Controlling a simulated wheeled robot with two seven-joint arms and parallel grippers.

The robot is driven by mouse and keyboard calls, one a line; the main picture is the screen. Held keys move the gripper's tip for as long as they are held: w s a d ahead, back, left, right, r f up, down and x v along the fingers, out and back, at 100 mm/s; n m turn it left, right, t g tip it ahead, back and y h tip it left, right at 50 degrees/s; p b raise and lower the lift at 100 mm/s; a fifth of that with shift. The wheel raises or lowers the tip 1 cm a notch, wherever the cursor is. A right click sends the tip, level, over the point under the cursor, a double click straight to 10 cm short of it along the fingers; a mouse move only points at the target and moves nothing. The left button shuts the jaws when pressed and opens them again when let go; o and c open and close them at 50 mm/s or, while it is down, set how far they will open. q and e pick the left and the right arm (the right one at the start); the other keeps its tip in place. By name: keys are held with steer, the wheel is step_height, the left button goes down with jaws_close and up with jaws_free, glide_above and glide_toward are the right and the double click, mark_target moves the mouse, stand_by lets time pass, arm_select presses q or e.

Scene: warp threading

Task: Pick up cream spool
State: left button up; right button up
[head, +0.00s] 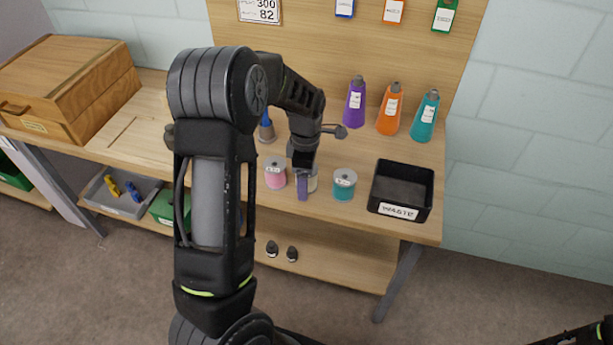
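The cream spool (313,183) stands on the wooden table between a pink spool (275,174) and a teal spool (344,184). It is mostly hidden behind my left gripper (303,188), which points down at it. A finger of the gripper covers the spool's left and front side. I cannot tell whether the fingers are closed on the spool or only around it. My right gripper is out of view; only a dark piece of my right arm shows at the bottom right corner.
A black waste bin (402,208) stands right of the teal spool. Purple (355,101), orange (390,110) and teal (425,116) cones stand behind. A wooden chest (65,85) is at the far left. My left arm hides part of the table.

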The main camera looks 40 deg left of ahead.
arm_select(q)
steer(key=shift+c, duration=0.3)
steer(key=c, duration=1.4)
steer(key=shift+r, duration=0.15)
steer(key=shift+c, duration=0.2)
step_height(320, 180, up, 10)
steer(key=shift+f+b, duration=0.1)
steer(key=shift+b, duration=0.2)
